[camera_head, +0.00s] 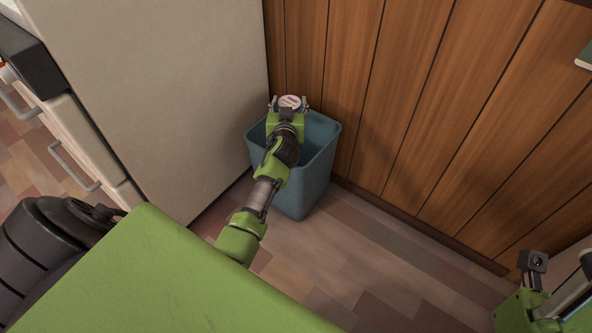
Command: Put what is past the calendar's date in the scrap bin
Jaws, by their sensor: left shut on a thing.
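The blue-grey scrap bin (305,188) stands on the floor in the corner between the pale cabinet side and the wooden wall. Its open top faces up. My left gripper (289,105) is over the back part of the bin's opening. It is shut on a small round tub (290,101) with a pale lid bearing a reddish label. The print on the lid is too small to read. My arm hides much of the bin's inside. My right gripper (545,285) shows only partly at the lower right edge, and its opening is unclear. No calendar is in view.
A tall pale cabinet or fridge (160,85) stands left of the bin. The wood-panelled wall (430,110) is behind and right of it. Drawers with handles (75,165) are at far left. The floor (350,240) right of the bin is clear.

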